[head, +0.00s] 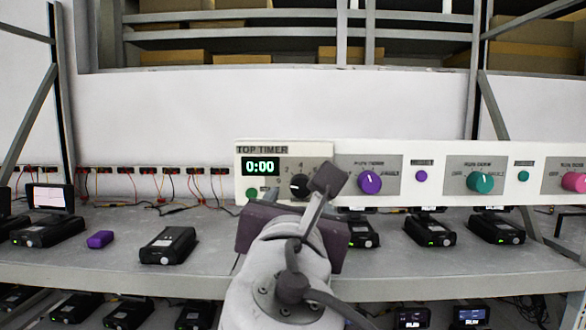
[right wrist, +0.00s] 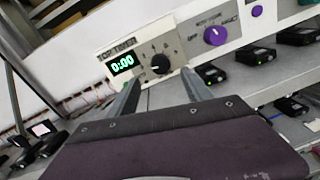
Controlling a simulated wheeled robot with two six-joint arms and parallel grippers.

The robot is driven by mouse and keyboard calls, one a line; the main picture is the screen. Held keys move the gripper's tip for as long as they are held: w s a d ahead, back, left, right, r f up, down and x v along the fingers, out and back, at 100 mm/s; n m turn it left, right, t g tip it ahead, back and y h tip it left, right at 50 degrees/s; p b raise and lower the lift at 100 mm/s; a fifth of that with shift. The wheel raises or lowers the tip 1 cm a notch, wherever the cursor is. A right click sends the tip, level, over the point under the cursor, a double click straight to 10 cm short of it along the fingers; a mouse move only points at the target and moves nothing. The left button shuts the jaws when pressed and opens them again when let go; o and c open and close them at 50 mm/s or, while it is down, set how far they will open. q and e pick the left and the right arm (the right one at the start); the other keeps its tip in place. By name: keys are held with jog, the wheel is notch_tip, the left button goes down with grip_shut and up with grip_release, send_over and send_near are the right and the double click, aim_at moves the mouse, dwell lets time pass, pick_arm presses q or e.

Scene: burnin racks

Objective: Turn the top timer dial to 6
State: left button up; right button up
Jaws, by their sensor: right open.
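The top timer panel (head: 284,152) is at the left end of a long white control strip, with a green display (head: 260,166) reading 0:00. Its black dial (head: 299,186) sits below right of the display, partly close behind my right gripper in the head view. In the right wrist view the dial (right wrist: 160,64) shows whole, with a white pointer mark. My right gripper (right wrist: 160,88) is open, its two fingers apart on either side of the dial's line of sight. I cannot tell how far the fingertips are from the dial. My left gripper is not in view.
To the right on the strip are a purple dial (head: 369,182), a teal dial (head: 480,182) and a pink dial (head: 574,182). A green button (head: 252,193) is left of the timer dial. Black devices (head: 168,245) and a purple block (head: 100,239) stand on the grey shelf (head: 210,270).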

aim_at(301, 186)
jog(key=w+p, duration=0.4)
jog(key=w, duration=0.4)
jog(key=shift+w+d+r, duration=0.1)
jog(key=shift+r, duration=0.05)
jog(key=shift+w+d+p, duration=0.15)
jog(key=shift+w+p, duration=0.15)
jog(key=shift+w, duration=0.05)
jog(key=shift+d, duration=0.1)
jog(key=shift+s, duration=0.15)
jog(key=shift+c, duration=0.2)
